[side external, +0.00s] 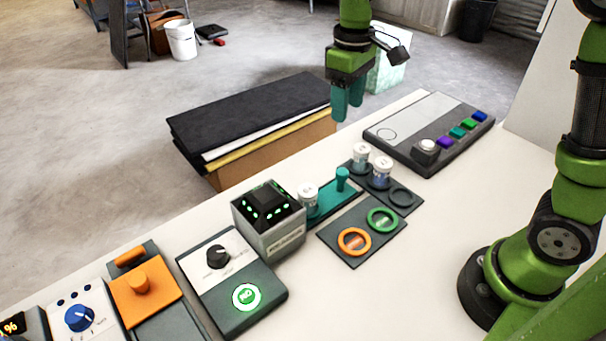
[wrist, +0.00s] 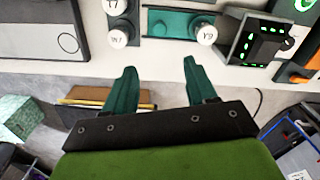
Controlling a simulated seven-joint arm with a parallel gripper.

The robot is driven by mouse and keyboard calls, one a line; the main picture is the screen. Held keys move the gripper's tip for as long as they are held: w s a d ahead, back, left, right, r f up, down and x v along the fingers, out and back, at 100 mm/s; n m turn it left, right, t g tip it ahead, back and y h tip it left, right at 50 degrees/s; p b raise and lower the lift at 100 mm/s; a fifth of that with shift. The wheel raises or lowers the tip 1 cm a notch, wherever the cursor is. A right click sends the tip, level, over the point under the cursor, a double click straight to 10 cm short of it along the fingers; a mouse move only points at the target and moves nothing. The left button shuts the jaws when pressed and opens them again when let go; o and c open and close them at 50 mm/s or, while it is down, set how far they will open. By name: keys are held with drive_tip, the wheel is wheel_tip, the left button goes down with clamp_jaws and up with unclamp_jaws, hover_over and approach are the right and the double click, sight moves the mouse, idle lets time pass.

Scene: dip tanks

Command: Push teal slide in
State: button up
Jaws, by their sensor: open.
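The teal slide (side external: 328,201) lies on the white bench, sticking out to the right of the dark box with green lights (side external: 268,212). It has an upright teal knob (side external: 342,179) at its outer end, and a white-capped vial (side external: 308,197) stands on it close to the box. In the wrist view the slide (wrist: 178,20) is at the top middle, with the vial (wrist: 207,35) at its right end beside the box (wrist: 258,42). My gripper (side external: 347,110) is open and empty, above and behind the slide, apart from it. Its spread teal fingers also show in the wrist view (wrist: 159,66).
A rack with two capped vials (side external: 381,172) stands just right of the slide. A plate with orange and green rings (side external: 360,238) lies in front. A button panel (side external: 430,130) is at the right; a dial panel (side external: 228,275) and an orange slide (side external: 147,300) are at the left.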

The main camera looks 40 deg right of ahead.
sight(341, 171)
wheel_tip(341, 171, down, 16)
drive_tip(key=shift+f, duration=0.25)
idle(0.3)
clamp_jaws()
